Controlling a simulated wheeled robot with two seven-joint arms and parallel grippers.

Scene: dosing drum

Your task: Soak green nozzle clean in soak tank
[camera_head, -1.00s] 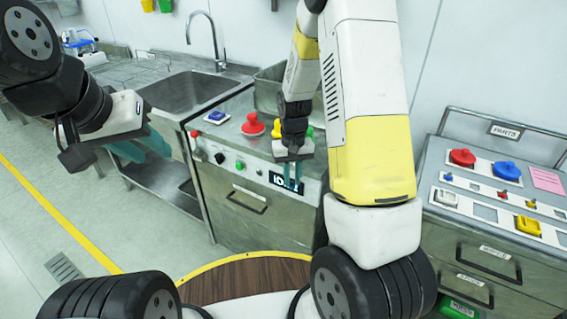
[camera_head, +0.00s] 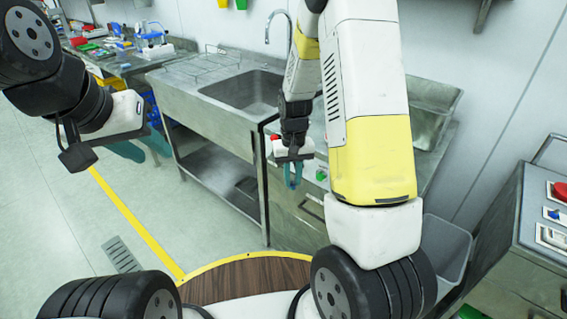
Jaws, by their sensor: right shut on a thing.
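My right gripper (camera_head: 293,176) hangs in front of the steel cabinet right of the sink. Its teal fingers are close together on a small thing, of which only a bluish bit shows between them; its shape is unclear. My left gripper (camera_head: 143,147) is at the left, its teal fingers apart and empty. A steel open-topped tank (camera_head: 438,112) stands at the back right, partly behind my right arm; I cannot tell for sure whether it is the soak tank. I cannot make out a green nozzle. My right arm hides much of the cabinet top.
A sink (camera_head: 243,92) with a tall tap (camera_head: 280,30) is left of my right gripper. A green button (camera_head: 320,175) is on the cabinet front. A grey bin (camera_head: 446,250) stands right of my arm. A parts cabinet (camera_head: 535,235) is at the right edge. Floor at left is clear.

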